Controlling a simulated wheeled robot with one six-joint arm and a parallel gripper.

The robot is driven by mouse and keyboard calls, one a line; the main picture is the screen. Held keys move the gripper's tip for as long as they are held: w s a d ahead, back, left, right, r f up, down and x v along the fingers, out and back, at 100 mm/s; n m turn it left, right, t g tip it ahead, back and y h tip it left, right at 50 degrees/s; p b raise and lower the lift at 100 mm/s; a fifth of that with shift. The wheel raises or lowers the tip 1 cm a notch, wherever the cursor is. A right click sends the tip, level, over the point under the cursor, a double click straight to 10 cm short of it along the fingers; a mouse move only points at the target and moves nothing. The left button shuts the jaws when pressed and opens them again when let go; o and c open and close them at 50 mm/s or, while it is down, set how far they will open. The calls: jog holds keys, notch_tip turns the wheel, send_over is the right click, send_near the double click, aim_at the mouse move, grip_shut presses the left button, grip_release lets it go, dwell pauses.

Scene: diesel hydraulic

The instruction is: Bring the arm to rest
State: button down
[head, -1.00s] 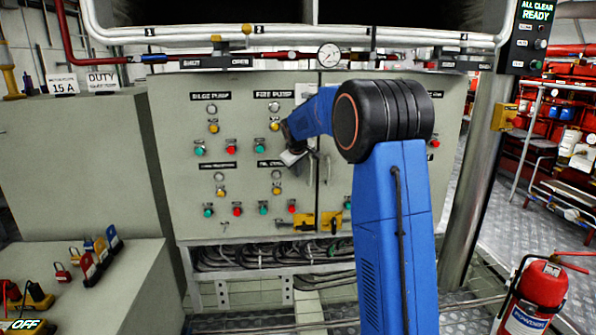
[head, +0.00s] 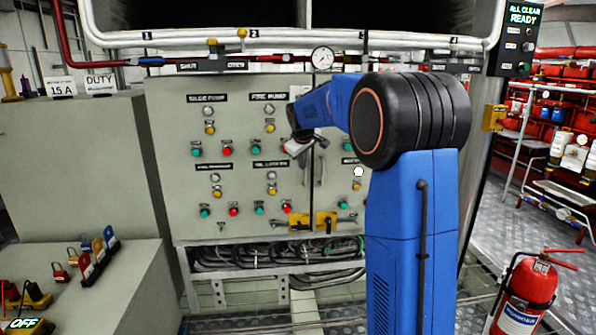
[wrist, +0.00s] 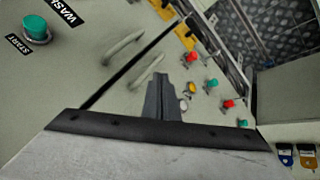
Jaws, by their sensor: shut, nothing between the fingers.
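My blue arm rises at the right of the head view and bends left toward the grey control cabinet (head: 240,130). My gripper (head: 297,150) is small in the head view, in front of the cabinet near the gap between its two doors. In the wrist view my gripper (wrist: 162,95) has its dark fingers together, with nothing between them. It points at the cabinet front, apart from the door handles (wrist: 125,45) as far as I can tell. The fingertips are too small in the head view to show detail.
A ledge with padlocks (head: 72,258) stands at lower left. A red fire extinguisher (head: 525,295) stands at lower right. A pipe with a gauge (head: 322,58) runs above the cabinet. A metal post (head: 480,150) rises right of my arm. Bare floor shows at right.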

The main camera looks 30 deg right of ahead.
jog(key=s+a+m+y, duration=0.1)
jog(key=s+a, duration=0.3)
jog(key=s, duration=0.5)
jog(key=s+a, duration=0.5)
jog(key=s, duration=0.4)
jog(key=s+a+m+y, duration=0.1)
jog(key=s+a, duration=0.3)
jog(key=s, duration=0.5)
jog(key=s+a+f, duration=0.2)
jog(key=s+f, duration=0.2)
jog(key=s, duration=0.4)
jog(key=s+a+f+m+g+y, duration=0.1)
jog(key=s+a+f, duration=0.2)
jog(key=s, duration=0.5)
jog(key=s+a+f, duration=0.2)
jog(key=s+f, duration=0.3)
jog(key=s, duration=0.4)
jog(key=shift+a+m+g, duration=0.3)
jog(key=shift+a, duration=0.05)
